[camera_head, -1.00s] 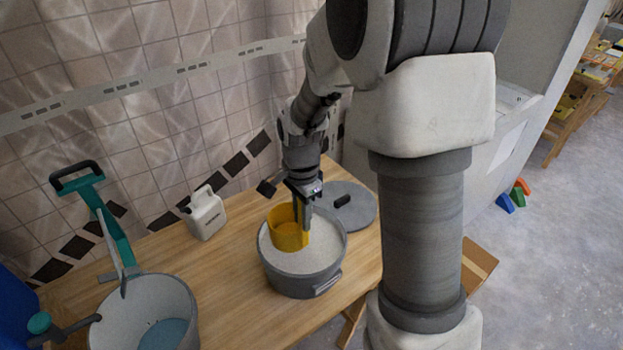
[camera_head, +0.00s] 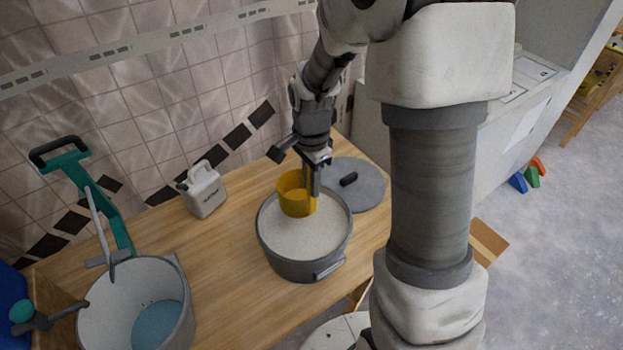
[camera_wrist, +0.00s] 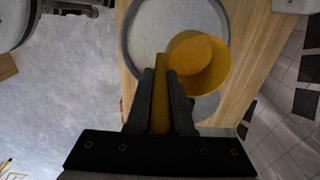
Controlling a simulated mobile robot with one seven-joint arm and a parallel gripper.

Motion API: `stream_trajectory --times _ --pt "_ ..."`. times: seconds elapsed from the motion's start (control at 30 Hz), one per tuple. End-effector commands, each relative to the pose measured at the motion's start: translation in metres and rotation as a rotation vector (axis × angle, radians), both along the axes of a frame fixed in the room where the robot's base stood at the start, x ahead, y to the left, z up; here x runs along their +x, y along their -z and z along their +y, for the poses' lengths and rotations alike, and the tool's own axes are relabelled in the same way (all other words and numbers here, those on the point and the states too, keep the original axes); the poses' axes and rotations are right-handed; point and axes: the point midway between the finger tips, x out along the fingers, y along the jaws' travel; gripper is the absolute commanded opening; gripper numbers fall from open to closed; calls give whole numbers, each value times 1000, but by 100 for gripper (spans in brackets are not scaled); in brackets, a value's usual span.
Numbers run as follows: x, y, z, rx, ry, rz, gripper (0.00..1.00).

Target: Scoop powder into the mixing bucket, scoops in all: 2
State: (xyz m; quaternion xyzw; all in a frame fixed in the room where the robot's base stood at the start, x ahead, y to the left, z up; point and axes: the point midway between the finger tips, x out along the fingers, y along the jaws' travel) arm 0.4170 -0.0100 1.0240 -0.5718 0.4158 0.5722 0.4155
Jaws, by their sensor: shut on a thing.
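A yellow scoop (camera_head: 297,198) is held at the back part of the grey powder tub (camera_head: 325,268). My gripper (camera_head: 313,186) is shut on its handle. In the wrist view the handle (camera_wrist: 160,105) sits between both fingers, and the scoop's cup (camera_wrist: 213,70) shows yellow inside, with no pale powder visible in it. Pale powder (camera_head: 300,235) fills the tub. I cannot tell whether the cup touches the powder. The mixing bucket (camera_head: 105,300), light grey with blue liquid (camera_head: 160,325) inside, stands at the front left.
A round grey lid (camera_head: 365,190) lies behind the tub at right. A white jug (camera_head: 205,190) stands near the tiled wall. A teal-handled tool (camera_head: 110,215) rises behind the bucket. Bare wooden table (camera_head: 222,270) lies between tub and bucket.

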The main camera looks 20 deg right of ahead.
Motion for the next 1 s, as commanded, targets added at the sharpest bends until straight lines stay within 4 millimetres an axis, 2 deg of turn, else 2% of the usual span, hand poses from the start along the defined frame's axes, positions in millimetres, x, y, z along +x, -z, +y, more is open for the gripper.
stream_trajectory --times 0.03,1.0 --pt "0 12 0 0 0 0 0" --pt "0 128 0 0 0 0 0"
